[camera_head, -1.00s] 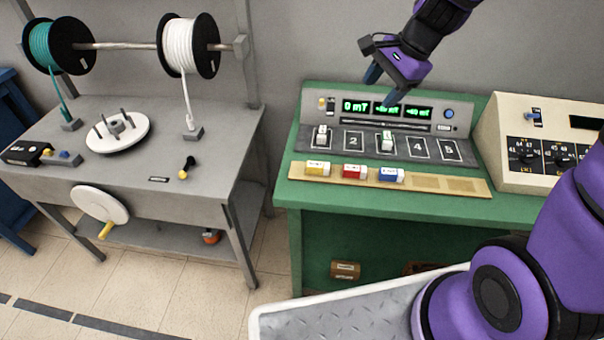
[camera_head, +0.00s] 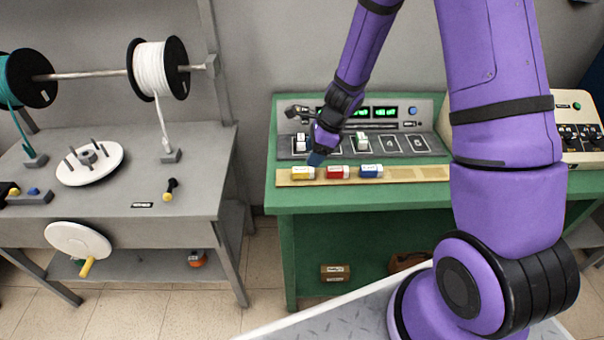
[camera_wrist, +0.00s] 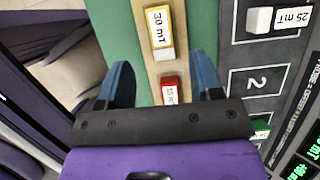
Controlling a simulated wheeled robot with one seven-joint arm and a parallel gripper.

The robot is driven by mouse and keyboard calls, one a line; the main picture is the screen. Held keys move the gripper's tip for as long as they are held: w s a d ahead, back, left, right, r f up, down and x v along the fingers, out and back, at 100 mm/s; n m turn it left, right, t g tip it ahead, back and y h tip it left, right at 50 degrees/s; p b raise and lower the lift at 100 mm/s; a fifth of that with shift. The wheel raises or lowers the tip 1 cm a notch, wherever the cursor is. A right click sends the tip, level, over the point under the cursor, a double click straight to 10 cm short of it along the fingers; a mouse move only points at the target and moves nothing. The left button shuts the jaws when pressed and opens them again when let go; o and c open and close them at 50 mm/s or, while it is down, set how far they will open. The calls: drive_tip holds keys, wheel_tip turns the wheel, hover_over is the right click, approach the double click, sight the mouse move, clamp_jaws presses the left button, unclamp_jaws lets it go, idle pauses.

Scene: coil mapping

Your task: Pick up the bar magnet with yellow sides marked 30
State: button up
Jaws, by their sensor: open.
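The bar magnet with yellow sides (camera_head: 302,173) lies at the left end of the wooden strip on the green bench. In the wrist view its white top (camera_wrist: 158,29) reads "30 mT". The yellow magnet lies just beyond the fingertips, and the red-sided magnet (camera_wrist: 171,90) shows below, between the fingers. In the head view my gripper (camera_head: 316,157) is over the strip, near the yellow and red magnets.
A blue-sided magnet (camera_head: 371,171) lies right of the red one on the wooden strip (camera_head: 430,173). Behind stands a panel with numbered slots (camera_head: 415,144) and green displays. A white block marked 25 mT (camera_wrist: 260,20) is on the panel. The strip's right part is clear.

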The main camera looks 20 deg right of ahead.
sight(303, 169)
drive_tip(key=shift+x, duration=3.35)
drive_tip(key=shift+w, duration=0.1)
drive_tip(key=shift+c, duration=0.2)
drive_tip(key=c, duration=1)
